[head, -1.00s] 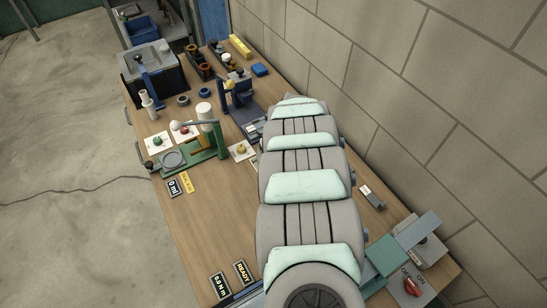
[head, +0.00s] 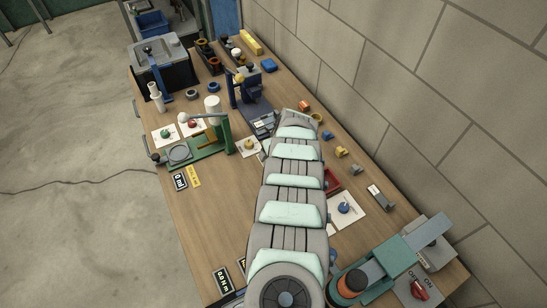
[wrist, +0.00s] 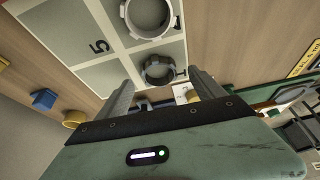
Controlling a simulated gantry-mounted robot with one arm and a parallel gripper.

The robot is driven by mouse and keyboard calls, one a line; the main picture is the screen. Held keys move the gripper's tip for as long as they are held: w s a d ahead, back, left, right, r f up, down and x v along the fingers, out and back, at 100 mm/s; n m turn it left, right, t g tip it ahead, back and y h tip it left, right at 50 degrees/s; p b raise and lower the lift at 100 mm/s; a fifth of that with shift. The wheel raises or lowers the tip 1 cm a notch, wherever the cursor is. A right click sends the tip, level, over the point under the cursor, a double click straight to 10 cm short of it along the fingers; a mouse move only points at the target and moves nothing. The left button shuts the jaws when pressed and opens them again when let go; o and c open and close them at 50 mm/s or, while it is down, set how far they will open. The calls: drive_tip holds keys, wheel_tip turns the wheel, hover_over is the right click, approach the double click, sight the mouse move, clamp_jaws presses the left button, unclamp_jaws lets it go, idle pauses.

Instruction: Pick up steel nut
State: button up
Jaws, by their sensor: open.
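In the head view my own arm hides the gripper and the tray.
A green fixture (head: 205,145) and a blue press (head: 243,92) stand on the bench left of my arm. Small coloured blocks, a red tray (head: 333,182) and a blue-knobbed part on a white card (head: 344,208) lie to its right. A block wall bounds the right side.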

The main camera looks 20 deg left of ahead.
drive_tip(key=shift+b+x, duration=0.5)
drive_tip(key=shift+x, duration=0.45)
drive_tip(key=c, duration=1.5)
